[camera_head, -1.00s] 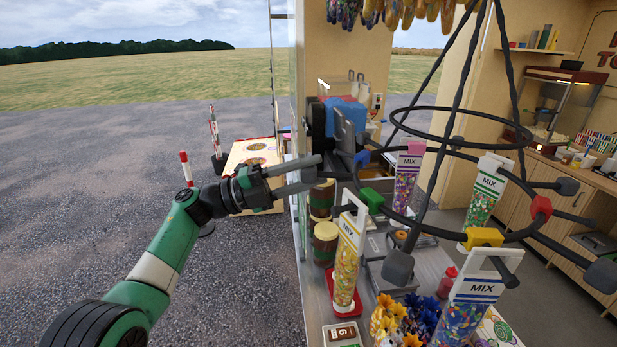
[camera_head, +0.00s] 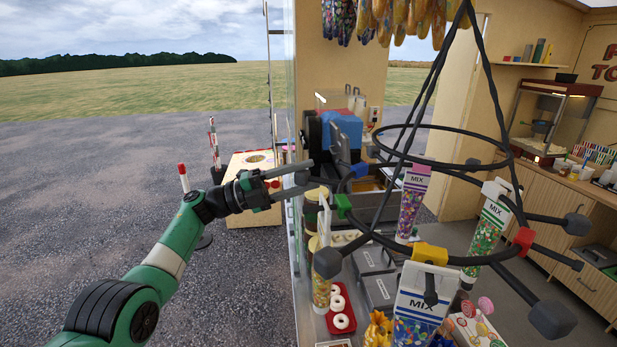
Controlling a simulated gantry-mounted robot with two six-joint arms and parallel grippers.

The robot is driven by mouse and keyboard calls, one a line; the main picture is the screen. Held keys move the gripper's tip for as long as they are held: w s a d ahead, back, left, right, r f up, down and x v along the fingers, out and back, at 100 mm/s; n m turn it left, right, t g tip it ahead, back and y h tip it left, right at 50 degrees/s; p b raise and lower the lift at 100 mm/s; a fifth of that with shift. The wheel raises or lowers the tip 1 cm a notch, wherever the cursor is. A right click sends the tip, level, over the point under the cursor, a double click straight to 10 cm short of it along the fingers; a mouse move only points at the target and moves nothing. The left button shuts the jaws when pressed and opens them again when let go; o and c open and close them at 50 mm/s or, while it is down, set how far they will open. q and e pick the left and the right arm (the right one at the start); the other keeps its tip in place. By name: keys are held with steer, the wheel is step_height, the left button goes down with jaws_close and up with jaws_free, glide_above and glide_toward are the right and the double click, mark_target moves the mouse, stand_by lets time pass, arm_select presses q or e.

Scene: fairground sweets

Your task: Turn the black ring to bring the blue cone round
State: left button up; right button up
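The black ring (camera_head: 385,240) hangs level, with green (camera_head: 343,206), yellow (camera_head: 430,254), red (camera_head: 523,240) and blue (camera_head: 360,170) blocks on it and spokes ending in dark knobs. Clear cones labelled MIX hang around it. The blue-banded cone (camera_head: 412,312) with mixed sweets is at the front, near the yellow block. A green cone (camera_head: 487,237) is right, a purple cone (camera_head: 411,203) behind, and a yellow cone (camera_head: 321,280) at left, partly hidden by a knob. My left gripper (camera_head: 309,171) is open at the ring's left, by a dark knob; I cannot tell whether they touch. My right gripper does not show.
Below the ring is a counter with a red tray of doughnuts (camera_head: 340,318), grey bins (camera_head: 377,291) and brown pots. A wall post and a blue-and-black device (camera_head: 345,132) stand behind my gripper. Open gravel (camera_head: 90,200) lies to the left.

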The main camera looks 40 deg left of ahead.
arm_select(q)
steer(key=o, duration=0.3)
steer(key=shift+a, duration=0.1)
steer(key=p+v, duration=0.1)
steer(key=v, duration=0.9)
steer(key=shift+p, duration=0.35)
steer(key=shift+r, duration=0.1)
